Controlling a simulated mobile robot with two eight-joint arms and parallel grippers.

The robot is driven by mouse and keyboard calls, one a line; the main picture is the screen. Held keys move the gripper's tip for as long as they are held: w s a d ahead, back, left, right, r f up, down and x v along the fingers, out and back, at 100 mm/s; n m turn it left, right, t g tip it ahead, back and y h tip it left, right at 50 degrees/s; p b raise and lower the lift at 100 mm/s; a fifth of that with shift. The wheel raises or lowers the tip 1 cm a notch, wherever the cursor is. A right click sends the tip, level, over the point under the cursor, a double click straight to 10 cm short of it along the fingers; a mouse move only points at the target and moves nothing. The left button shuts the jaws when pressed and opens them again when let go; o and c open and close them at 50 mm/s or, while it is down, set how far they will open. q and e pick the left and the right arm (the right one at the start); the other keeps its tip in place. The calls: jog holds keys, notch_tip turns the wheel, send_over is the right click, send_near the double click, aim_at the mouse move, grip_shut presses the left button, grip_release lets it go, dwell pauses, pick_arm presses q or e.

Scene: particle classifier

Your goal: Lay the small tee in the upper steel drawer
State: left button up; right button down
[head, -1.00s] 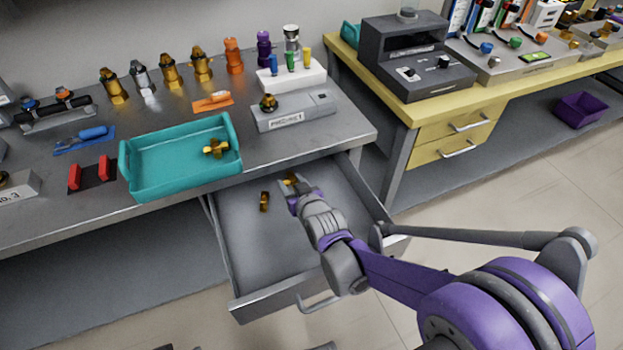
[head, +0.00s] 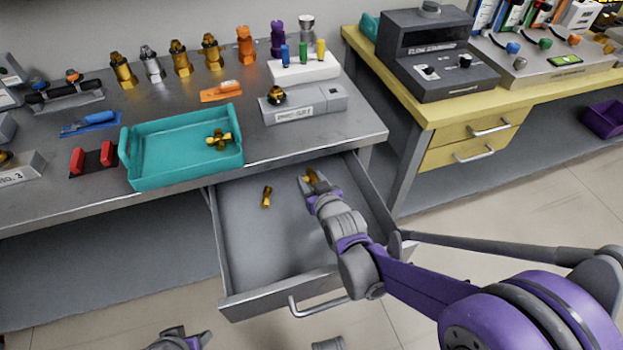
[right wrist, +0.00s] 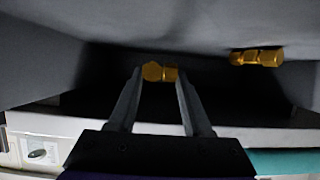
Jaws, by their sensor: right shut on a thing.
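My right gripper (head: 308,184) reaches down inside the open steel drawer (head: 245,235). It is shut on a small brass fitting, which I take for the small tee (head: 312,175); the fingers hide part of its shape. In the right wrist view the tee (right wrist: 160,73) sits between the two fingertips (right wrist: 158,80), low in the drawer; I cannot tell whether it touches the drawer floor. Part of my left gripper (head: 182,338) shows at the bottom edge of the head view, away from the drawer; its jaws are unclear.
Another brass fitting (head: 266,197) lies in the drawer, left of my right gripper; it also shows in the right wrist view (right wrist: 257,57). A teal tray (head: 150,175) on the bench holds a brass fitting with several arms (head: 219,138). The drawer's front half is clear.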

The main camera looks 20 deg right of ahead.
jog(key=shift+f+b, duration=0.3)
jog(key=shift+f, duration=0.2)
jog(key=shift+c, duration=1.7)
grip_release()
jog(key=shift+r, duration=0.1)
jog(key=shift+r+p, duration=0.25)
jog(key=shift+p, duration=0.05)
jog(key=shift+r+p, duration=0.4)
jog(key=shift+r, duration=0.15)
jog(key=p+v, duration=0.1)
jog(key=v, duration=0.6)
jog(key=shift+s+f, duration=0.15)
jog(key=shift+s, duration=0.05)
jog(key=shift+p, duration=0.3)
